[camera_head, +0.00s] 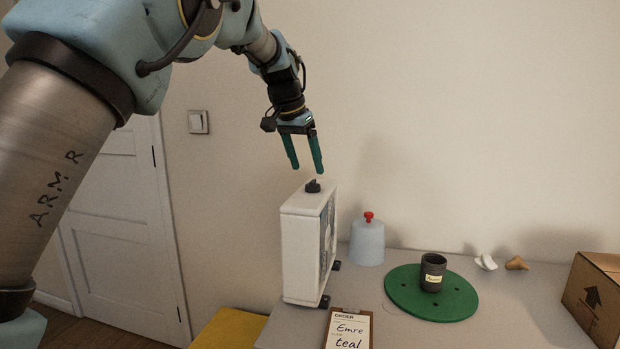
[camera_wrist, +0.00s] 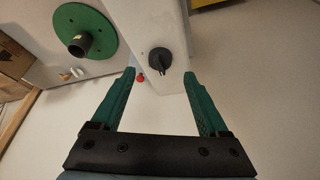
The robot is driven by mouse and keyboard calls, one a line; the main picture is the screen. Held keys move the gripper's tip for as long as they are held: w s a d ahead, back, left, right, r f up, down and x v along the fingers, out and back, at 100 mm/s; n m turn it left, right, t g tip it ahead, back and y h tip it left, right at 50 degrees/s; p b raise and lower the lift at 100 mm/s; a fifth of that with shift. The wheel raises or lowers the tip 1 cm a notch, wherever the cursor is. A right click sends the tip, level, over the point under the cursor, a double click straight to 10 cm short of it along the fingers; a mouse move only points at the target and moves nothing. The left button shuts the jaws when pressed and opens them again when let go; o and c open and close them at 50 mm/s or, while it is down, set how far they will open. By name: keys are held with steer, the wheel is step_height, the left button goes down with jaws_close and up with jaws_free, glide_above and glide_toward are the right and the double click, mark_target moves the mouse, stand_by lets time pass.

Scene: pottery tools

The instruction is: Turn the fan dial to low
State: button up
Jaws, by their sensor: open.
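The fan (camera_head: 302,250) is a white upright box standing on the grey table. Its dark dial (camera_head: 313,186) sits on the top face. In the wrist view the dial (camera_wrist: 158,59) is a round black knob with a raised grip bar, just beyond and between the fingertips. Any setting marks are too small to read. My gripper (camera_head: 304,170) has two green fingers, open and empty, pointing down above the fan's top. The fingers are apart from the dial, with the dial slightly below and to the right of them in the head view. The fingers also show in the wrist view (camera_wrist: 160,78).
A pale jar with a red knob (camera_head: 367,242) stands right of the fan. A green disc (camera_head: 405,293) bears a dark labelled cup (camera_head: 432,272). A clipboard (camera_head: 348,330) lies in front. A cardboard box (camera_head: 597,298) stands at the right edge. The air around the dial is clear.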

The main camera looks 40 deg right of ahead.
mark_target(313, 185)
steer(key=shift+p+x, duration=0.3)
steer(key=shift+x, duration=2.3)
jaws_close()
